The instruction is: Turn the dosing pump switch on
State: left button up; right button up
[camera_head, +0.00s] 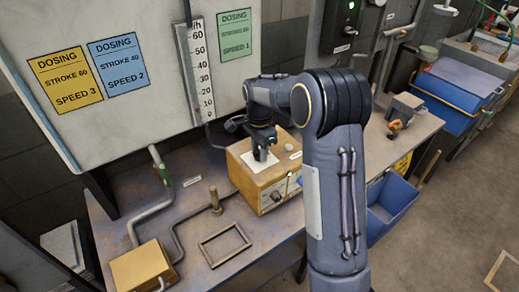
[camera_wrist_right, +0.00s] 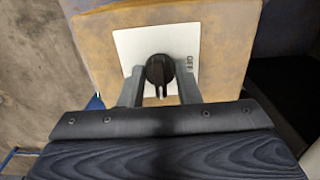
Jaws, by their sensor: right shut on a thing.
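The dosing pump is a worn yellow-brown box (camera_head: 258,189) on the bench. A white plate (camera_wrist_right: 128,44) on its top carries a round black switch knob (camera_wrist_right: 160,69). The word OFF (camera_wrist_right: 190,62) is printed on the plate, right of the knob in the wrist view. A narrow part of the knob points down in that view, toward my gripper. My right gripper (camera_wrist_right: 160,84) has a finger on either side of the knob and is shut on it. In the head view this gripper (camera_head: 262,148) reaches down onto the plate and hides the knob. My left gripper is not in view.
A panel (camera_head: 110,35) with yellow, blue and green dosing cards and a scale (camera_head: 195,70) stands behind. Pipes, a small yellow box (camera_head: 142,265) and an empty frame (camera_head: 224,245) are on the bench at left. A blue bin (camera_head: 392,196) is at right.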

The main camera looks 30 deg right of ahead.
dwell(0.3)
jog(key=o, duration=1)
notch_tip(320, 180, up, 7)
jog(key=shift+b, duration=0.35)
jog(key=shift+r, duration=0.45)
